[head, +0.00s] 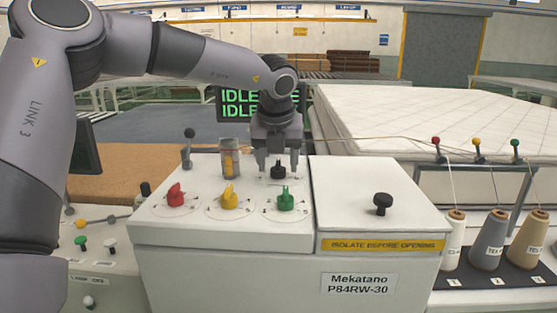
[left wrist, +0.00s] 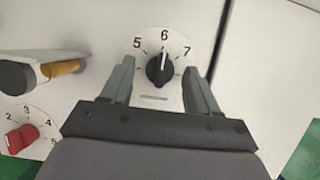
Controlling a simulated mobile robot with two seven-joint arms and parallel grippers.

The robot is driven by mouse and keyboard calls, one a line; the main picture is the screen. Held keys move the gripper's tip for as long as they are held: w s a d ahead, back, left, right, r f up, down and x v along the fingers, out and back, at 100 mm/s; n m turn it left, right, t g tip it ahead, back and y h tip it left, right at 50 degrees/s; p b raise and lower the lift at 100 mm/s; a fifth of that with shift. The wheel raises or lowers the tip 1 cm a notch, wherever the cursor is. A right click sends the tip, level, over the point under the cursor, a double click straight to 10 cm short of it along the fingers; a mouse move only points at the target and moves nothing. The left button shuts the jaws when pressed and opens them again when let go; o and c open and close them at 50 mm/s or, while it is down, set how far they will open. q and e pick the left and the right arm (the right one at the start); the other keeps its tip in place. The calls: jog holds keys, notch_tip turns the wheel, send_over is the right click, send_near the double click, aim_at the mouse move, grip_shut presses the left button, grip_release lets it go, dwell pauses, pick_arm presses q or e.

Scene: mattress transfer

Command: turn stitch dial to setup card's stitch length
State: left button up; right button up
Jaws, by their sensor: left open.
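The black stitch dial (head: 278,171) sits at the back right of the machine's sloped panel. In the left wrist view the dial (left wrist: 160,72) has a white face marked 5, 6 and 7, and its white pointer line points at about 6. My left gripper (head: 278,176) is over the dial, fingers pointing down. Its fingers (left wrist: 159,80) stand open on both sides of the knob, with a gap visible on each side. I cannot make out a setup card in either view. My right gripper is not in view.
Red (head: 176,196), yellow (head: 229,197) and green (head: 285,199) dials line the panel's front. A small yellow cylinder (head: 229,163) and a black-topped lever (head: 188,147) stand behind. A screen (head: 238,106) reads IDLE. A black-knobbed cover (head: 368,185) lies right; thread cones (head: 487,240) stand beyond.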

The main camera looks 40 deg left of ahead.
pick_arm(q)
jog(key=shift+w+a+f, duration=0.1)
jog(key=shift+f, duration=0.25)
jog(key=c, duration=1)
